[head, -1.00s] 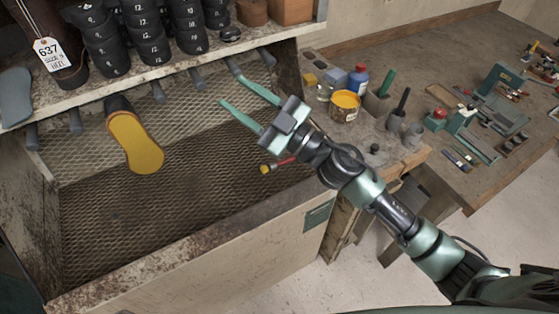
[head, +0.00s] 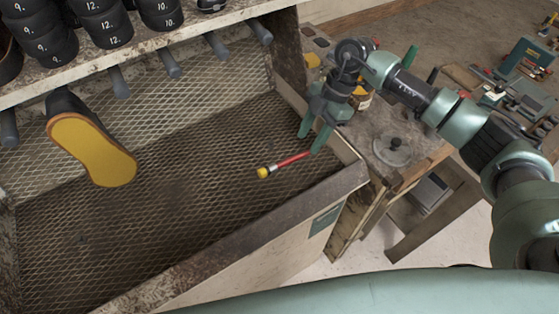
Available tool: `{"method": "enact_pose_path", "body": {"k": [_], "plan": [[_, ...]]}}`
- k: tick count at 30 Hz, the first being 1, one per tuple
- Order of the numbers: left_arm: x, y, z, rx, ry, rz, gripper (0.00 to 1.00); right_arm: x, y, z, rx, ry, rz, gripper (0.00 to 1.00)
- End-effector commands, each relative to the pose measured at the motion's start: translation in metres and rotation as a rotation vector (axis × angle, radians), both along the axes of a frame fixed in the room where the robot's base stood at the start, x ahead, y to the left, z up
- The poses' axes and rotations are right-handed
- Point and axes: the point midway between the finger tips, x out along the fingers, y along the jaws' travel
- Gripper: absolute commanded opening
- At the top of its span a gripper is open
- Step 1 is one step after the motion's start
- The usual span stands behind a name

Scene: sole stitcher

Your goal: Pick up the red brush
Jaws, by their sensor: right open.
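The red brush (head: 291,160) lies on the mesh floor of the trough, near its right end. Its yellow-tipped head (head: 263,172) points left and its red handle runs up to the right. My right gripper (head: 310,143) points down just above the handle's right end, with its green fingers spread apart. The fingertips appear close to the handle, but I cannot tell whether they touch it. My left gripper is out of view.
The trough's front rim (head: 235,240) and right wall stand around the brush. A yellow-soled boot (head: 92,150) hangs over the mesh at left. Grey pegs (head: 216,45) stick out under the shelf of black lasts. A cluttered bench (head: 400,150) stands at right.

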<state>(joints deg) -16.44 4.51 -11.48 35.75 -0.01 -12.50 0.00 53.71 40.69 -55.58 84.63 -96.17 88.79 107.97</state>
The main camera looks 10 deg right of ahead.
Motion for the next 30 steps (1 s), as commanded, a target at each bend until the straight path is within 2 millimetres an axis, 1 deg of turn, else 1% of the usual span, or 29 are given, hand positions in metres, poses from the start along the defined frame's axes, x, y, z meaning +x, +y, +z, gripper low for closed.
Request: {"method": "enact_pose_path", "body": {"k": [1,3,6,8,11,12,15,17,20,21,23,24,25,30], "plan": [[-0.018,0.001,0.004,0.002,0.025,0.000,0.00,-0.001,0.004,-0.003,0.001,0.002,0.002,0.41],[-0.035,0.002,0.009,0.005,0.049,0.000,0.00,-0.002,0.008,-0.009,0.002,0.002,0.003,0.41],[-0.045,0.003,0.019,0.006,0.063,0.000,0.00,-0.003,0.017,-0.022,0.002,0.003,0.002,0.41],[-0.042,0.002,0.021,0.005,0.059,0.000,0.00,-0.004,0.021,-0.032,0.003,0.004,0.001,0.41],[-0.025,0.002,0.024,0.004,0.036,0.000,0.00,-0.004,0.024,-0.043,0.003,0.000,0.002,0.41],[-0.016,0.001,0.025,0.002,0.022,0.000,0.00,-0.004,0.025,-0.046,0.003,0.001,0.001,0.41],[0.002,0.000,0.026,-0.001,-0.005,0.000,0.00,-0.005,0.026,-0.049,0.003,0.000,0.001,0.41],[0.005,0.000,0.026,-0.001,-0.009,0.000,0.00,-0.004,0.026,-0.050,0.003,-0.001,0.001,0.41],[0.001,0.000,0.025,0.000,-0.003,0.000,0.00,-0.004,0.026,-0.049,0.003,-0.001,0.001,0.41],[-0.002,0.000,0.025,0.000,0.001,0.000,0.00,-0.004,0.026,-0.049,0.004,-0.002,0.001,0.30],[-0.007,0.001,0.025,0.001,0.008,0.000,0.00,-0.004,0.026,-0.049,0.004,-0.002,0.001,0.14],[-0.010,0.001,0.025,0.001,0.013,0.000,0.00,-0.004,0.026,-0.049,0.004,-0.002,0.001,0.03],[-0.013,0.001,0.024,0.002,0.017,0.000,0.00,-0.004,0.026,-0.049,0.004,-0.002,0.001,0.00],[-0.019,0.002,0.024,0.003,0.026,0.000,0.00,-0.004,0.026,-0.049,0.004,-0.002,0.001,0.00]]}}
